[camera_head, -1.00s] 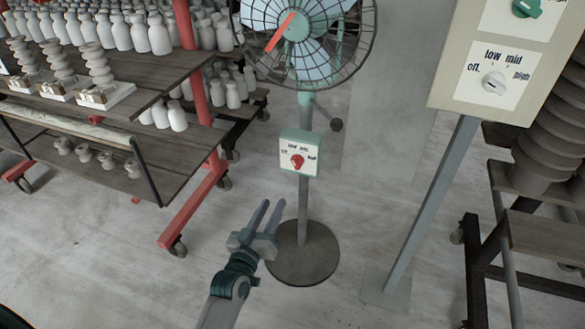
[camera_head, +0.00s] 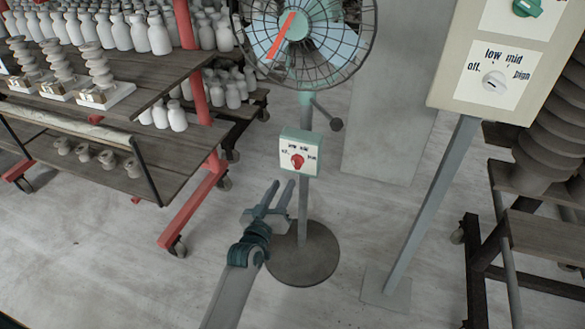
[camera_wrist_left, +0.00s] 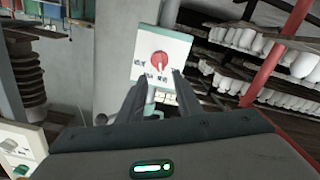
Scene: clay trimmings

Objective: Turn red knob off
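The red knob (camera_head: 297,161) is on a small green-edged white control box (camera_head: 312,141) on the fan's pole, with a scale of off, low, mid and high around it. In the left wrist view the red knob (camera_wrist_left: 159,61) shows beyond the fingertips. My left gripper (camera_head: 281,183) is open and empty, just below and left of the box, apart from the knob. In the left wrist view its two fingers (camera_wrist_left: 158,82) are spread, with the box between and beyond them. My right gripper is not in view.
The fan (camera_head: 303,35) stands above the box on a round base (camera_head: 303,262). A grey post at right holds a panel with a white knob (camera_head: 494,82) and a green knob (camera_head: 527,7). Shelves of bottles (camera_head: 75,118) stand at left.

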